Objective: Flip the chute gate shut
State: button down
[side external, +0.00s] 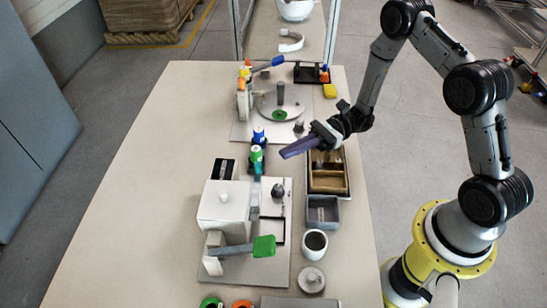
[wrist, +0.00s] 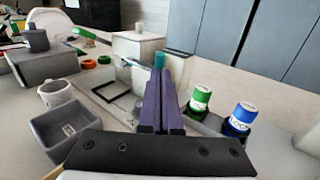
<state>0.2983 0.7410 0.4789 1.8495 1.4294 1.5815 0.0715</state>
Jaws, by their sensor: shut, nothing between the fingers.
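A white box station (side external: 224,207) stands on a grey baseplate at the lower middle; it also shows in the wrist view (wrist: 137,46). A grey lever with a green paddle (side external: 264,246) sticks out at its front. A small teal piece (side external: 257,170) stands at the station's back edge, and in the wrist view the teal piece (wrist: 160,61) appears just beyond my fingertips. I cannot tell for sure which part is the chute gate. My gripper (side external: 285,153) is shut and empty, its long purple fingers above the table, to the right of the teal piece and apart from it.
A green bottle (side external: 257,153) and a blue bottle (side external: 259,135) stand close behind the teal piece. A wooden-lined tray (side external: 327,190), a grey bin (side external: 323,213) and a white cup (side external: 314,243) line the right side. The table's left half is clear.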

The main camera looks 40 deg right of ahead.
jog(key=shift+w+a, duration=0.2)
jog(key=shift+a, duration=1.1)
jog(key=shift+w+a, duration=0.2)
jog(key=shift+a, duration=1.05)
jog(key=shift+s+a, duration=1.05)
jog(key=shift+s, duration=0.05)
jog(key=d, duration=0.4)
jog(key=s+d, duration=0.1)
jog(key=d, duration=0.4)
jog(key=s+d, duration=0.1)
jog(key=d, duration=0.4)
